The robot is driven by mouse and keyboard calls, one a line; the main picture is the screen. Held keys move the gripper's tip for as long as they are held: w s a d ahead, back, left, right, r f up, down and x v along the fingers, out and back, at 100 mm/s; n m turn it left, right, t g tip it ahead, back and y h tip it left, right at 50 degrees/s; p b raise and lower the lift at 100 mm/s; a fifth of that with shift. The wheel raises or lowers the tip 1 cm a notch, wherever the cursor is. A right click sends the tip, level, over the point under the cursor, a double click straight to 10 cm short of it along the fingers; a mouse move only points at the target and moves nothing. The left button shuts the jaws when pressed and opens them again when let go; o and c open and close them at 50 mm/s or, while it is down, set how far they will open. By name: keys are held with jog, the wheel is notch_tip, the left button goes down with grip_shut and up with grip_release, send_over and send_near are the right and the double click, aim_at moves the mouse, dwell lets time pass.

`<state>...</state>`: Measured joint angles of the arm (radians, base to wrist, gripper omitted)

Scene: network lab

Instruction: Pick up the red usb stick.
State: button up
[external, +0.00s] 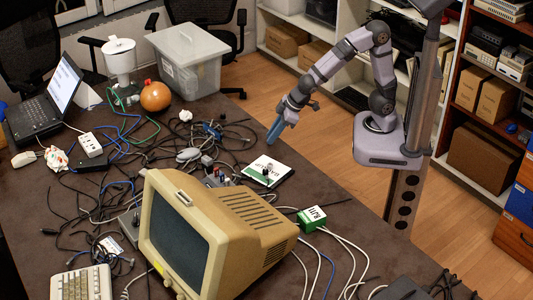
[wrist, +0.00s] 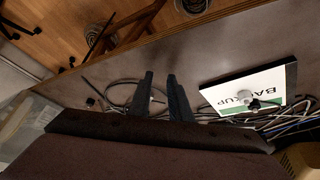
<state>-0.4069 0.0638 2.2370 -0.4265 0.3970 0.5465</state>
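I cannot make out a red usb stick for certain in either view. A cluster of small connectors (external: 217,178) lies behind the monitor, too small to tell apart. My gripper (external: 271,138) hangs above the table, pointing down, just above and behind the white and green BACKUP box. In the wrist view my gripper (wrist: 160,76) shows two dark fingers with a clear gap and nothing between them. The BACKUP box (wrist: 231,84) lies to the right of the fingers, with a small grey and black object (wrist: 250,100) on it.
Tangled cables (external: 150,160) cover much of the table. A beige monitor (external: 205,235) stands in front, with a green and white box (external: 312,218) beside it. An orange ball (external: 155,96) and a clear bin (external: 189,60) stand at the back. Bare table shows along the right edge.

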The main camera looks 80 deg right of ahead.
aim_at(217, 170)
jog(key=w+a+n+y, duration=0.1)
jog(key=w+a, duration=0.1)
jog(key=a, duration=0.1)
jog(key=w+a+n+t+y, duration=0.1)
jog(key=w+a, duration=0.2)
jog(key=w+a+n+t+y+p, duration=0.1)
jog(key=w+a+y, duration=0.1)
jog(key=a, duration=0.1)
jog(key=shift+w+a+r, duration=0.2)
jog(key=shift+w+r, duration=0.1)
jog(key=shift+w, duration=0.05)
jog(key=w+a+n+y, duration=0.1)
jog(key=a, duration=0.2)
jog(key=w+a+r+n+t+y, duration=0.1)
jog(key=a+y, duration=0.1)
jog(key=a, duration=0.1)
jog(key=w+a+r+n+y, duration=0.1)
jog(key=a+y, duration=0.1)
jog(key=a, duration=0.1)
jog(key=shift+a+r+n+t+p, duration=0.2)
jog(key=shift+r+n+t+p, duration=0.1)
jog(key=shift+t+p, duration=0.1)
jog(key=shift+p+x, duration=0.3)
jog(key=shift+x, duration=3.35)
grip_shut()
